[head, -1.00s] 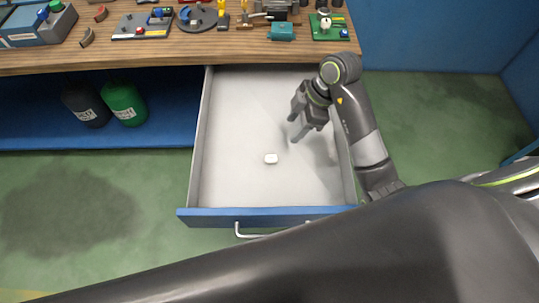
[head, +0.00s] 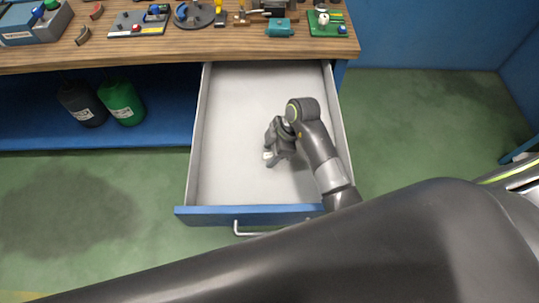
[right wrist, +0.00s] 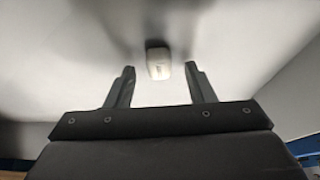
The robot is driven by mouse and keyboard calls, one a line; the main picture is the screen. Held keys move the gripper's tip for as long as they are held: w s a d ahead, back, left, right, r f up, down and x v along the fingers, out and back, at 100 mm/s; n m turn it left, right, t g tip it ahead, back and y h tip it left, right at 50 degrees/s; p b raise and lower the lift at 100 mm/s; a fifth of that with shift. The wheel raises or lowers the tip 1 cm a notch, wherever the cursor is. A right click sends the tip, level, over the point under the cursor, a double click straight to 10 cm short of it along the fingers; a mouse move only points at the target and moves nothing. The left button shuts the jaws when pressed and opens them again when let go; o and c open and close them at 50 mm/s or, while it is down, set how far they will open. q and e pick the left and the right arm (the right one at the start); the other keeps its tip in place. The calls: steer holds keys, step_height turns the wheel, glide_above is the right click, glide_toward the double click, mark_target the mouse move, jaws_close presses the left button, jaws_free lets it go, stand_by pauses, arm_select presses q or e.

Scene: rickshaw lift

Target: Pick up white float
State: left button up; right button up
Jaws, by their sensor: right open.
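The white float (head: 267,155) is a small pale block on the floor of the open drawer (head: 230,110). In the head view it is partly hidden by my right gripper (head: 269,161), which is down in the drawer right beside it. In the right wrist view the float (right wrist: 158,63) lies just beyond the tips of my right gripper (right wrist: 158,70), between the lines of the two fingers. The right fingers are apart with nothing between them. My left gripper is not in view.
The drawer's side walls and blue front (head: 210,215) with a metal handle (head: 240,230) surround the float. The wooden workbench (head: 150,52) behind holds several parts and tools. Dark and green bottles (head: 121,101) stand on the blue shelf at left. The rest of the drawer looks empty.

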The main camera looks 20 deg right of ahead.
steer(key=shift+f, duration=0.3)
steer(key=c, duration=1.1)
